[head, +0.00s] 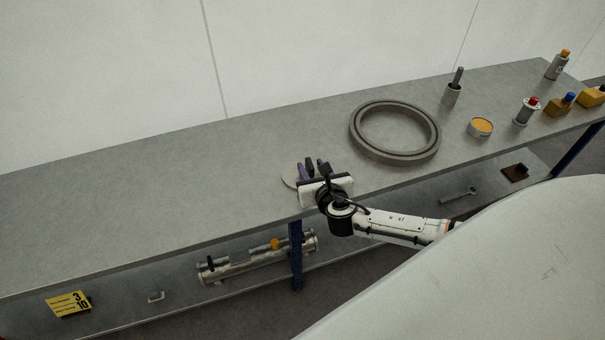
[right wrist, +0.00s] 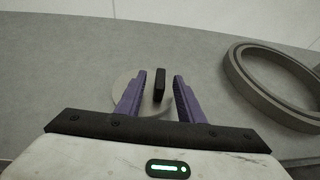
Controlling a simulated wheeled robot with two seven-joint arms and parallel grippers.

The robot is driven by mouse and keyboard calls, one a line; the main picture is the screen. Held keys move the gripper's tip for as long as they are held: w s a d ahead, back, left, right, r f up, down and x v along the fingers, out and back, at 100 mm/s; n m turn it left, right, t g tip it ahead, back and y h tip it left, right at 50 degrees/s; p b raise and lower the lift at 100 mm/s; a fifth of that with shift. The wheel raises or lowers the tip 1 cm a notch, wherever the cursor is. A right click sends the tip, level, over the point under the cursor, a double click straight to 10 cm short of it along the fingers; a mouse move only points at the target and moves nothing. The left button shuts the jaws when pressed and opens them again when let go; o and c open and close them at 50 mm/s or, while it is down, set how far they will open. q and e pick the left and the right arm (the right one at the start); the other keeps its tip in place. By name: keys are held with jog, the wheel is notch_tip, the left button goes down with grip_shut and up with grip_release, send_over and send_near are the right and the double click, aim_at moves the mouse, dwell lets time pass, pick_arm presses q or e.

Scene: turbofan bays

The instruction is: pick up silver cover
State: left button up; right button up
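The silver cover (head: 288,179) is a flat, pale grey disc lying on the grey bench near its front edge, with an upright dark handle. My right gripper (head: 312,166) hides much of it in the head view. In the right wrist view, the silver cover (right wrist: 122,108) lies beneath my right gripper (right wrist: 159,76). The gripper's purple fingers are open on either side of the black handle, with a gap visible on each side. My left gripper is not in view.
A large grey ring (head: 357,144) lies to the right of the gripper. Farther right stand a cup with a dark handle (head: 454,92), an orange-topped tin (head: 480,128) and several bottles. The bench's left side is clear. A lower shelf holds a metal tube assembly (head: 255,258) and a yellow sign (head: 68,304).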

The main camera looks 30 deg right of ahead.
jog(key=x, duration=0.2)
jog(key=shift+w+d+f, duration=0.15)
jog(key=shift+w, duration=0.2)
grip_shut()
